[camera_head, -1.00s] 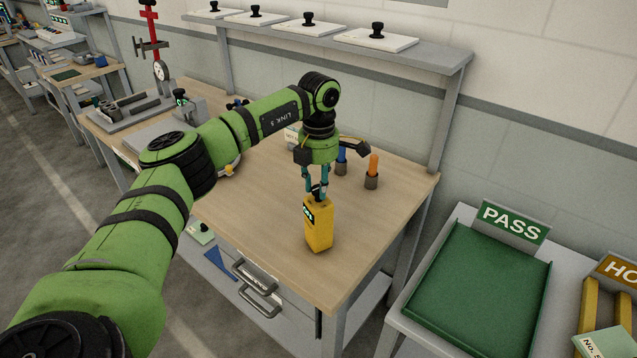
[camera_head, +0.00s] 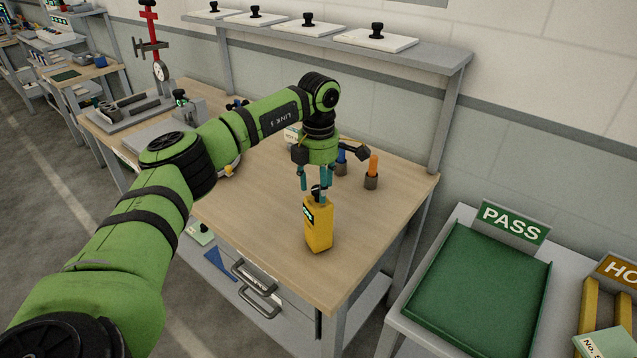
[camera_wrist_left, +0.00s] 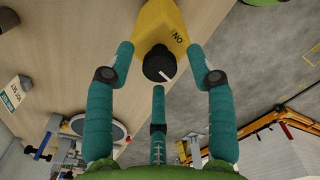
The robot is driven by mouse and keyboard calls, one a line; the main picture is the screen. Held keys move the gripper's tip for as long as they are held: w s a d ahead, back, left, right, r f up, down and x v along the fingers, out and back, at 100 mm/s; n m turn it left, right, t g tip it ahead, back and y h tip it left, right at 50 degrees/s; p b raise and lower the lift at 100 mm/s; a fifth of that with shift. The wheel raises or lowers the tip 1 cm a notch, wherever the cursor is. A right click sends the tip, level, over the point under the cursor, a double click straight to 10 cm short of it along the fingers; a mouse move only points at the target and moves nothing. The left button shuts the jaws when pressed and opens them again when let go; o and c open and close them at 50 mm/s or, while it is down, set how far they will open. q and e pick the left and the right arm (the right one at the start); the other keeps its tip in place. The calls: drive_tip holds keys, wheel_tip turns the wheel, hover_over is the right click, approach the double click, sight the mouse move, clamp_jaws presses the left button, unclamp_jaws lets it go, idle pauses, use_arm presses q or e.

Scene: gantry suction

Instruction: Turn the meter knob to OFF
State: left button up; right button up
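The yellow meter (camera_head: 319,228) stands upright on the wooden bench, with a small dark display near its top. Its black round knob (camera_wrist_left: 159,64) is on top and has a white pointer mark directed toward the lower right in the wrist view. An "ON" label shows on the yellow top beside the knob; no OFF label is readable. My left gripper (camera_head: 315,194) is directly above the meter, pointing down. In the wrist view its teal fingers (camera_wrist_left: 160,78) are spread around the knob with gaps, not touching it. My right gripper is not in view.
Orange (camera_head: 372,169) and blue (camera_head: 341,161) handled items stand in holders behind the meter. A gauge stand (camera_head: 158,72) is at the far left. A green PASS tray (camera_head: 480,290) is on a separate table at right. The bench's front right is clear.

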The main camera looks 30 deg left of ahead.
use_arm(q)
drive_tip(key=shift+r, duration=0.1)
wheel_tip(320, 180, up, 12)
idle(0.6)
idle(0.4)
